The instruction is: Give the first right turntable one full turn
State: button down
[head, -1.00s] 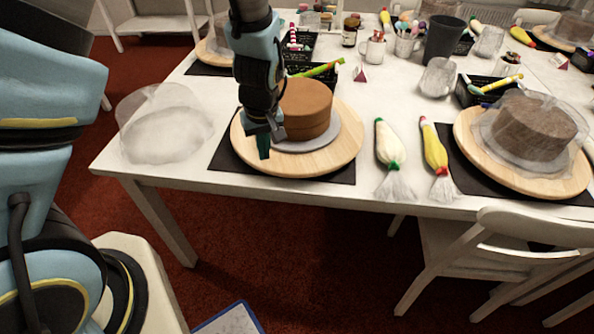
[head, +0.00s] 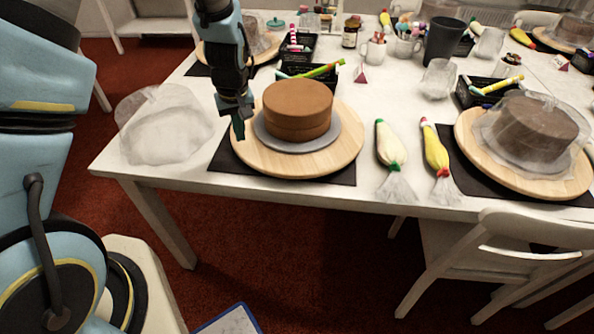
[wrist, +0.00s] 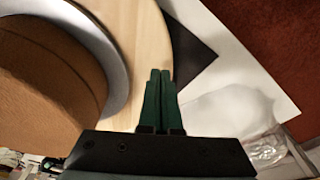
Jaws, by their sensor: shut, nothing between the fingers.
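A round wooden turntable (head: 330,160) stands on a black mat near the table's front edge, with a grey board and a plain brown cake (head: 297,108) on it. In the wrist view, the turntable's pale wood (wrist: 150,40) and the cake (wrist: 45,85) fill the left side. My gripper (head: 240,134) is at the turntable's left rim, fingers pointing down. Its green fingertips (wrist: 160,75) are shut with nothing between them. They overlap the rim in the wrist view; I cannot tell whether they touch it. Another turntable (head: 470,160) on the right holds a covered brown cake (head: 537,127).
A clear crumpled cover (head: 165,125) lies on the table left of my gripper. Two piping bags (head: 390,150) lie between the turntables. A black tray (head: 310,80) with tools, cups and a dark tumbler (head: 443,42) stand behind. A white chair (head: 520,240) stands in front.

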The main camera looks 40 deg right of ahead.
aim_at(306, 168)
jog(key=shift+f+b, duration=0.9)
jog(key=shift+f, duration=0.5)
jog(key=shift+s+d+p, duration=0.2)
jog(key=shift+s, duration=0.85)
jog(key=shift+s+d+p, duration=0.15)
jog(key=shift+s, duration=0.9)
jog(key=shift+s+d+p, duration=0.2)
jog(key=shift+s, duration=0.85)
jog(key=shift+s+d+p, duration=0.3)
jog(key=shift+s+d, duration=0.25)
jog(key=shift+s, duration=0.35)
jog(key=shift+s+d+p, duration=0.3)
jog(key=shift+s+d, duration=0.25)
jog(key=shift+s, duration=0.35)
jog(key=shift+s+d+p, duration=0.3)
jog(key=shift+s+d, duration=0.25)
jog(key=shift+s, duration=0.35)
jog(key=shift+s+d+p, duration=0.55)
jog(key=shift+s+d, duration=0.45)
jog(key=shift+d, duration=0.25)
jog(key=shift+s+d+p, duration=0.55)
jog(key=shift+s+d, duration=0.4)
jog(key=shift+d, duration=0.25)
jog(key=shift+r, duration=0.15)
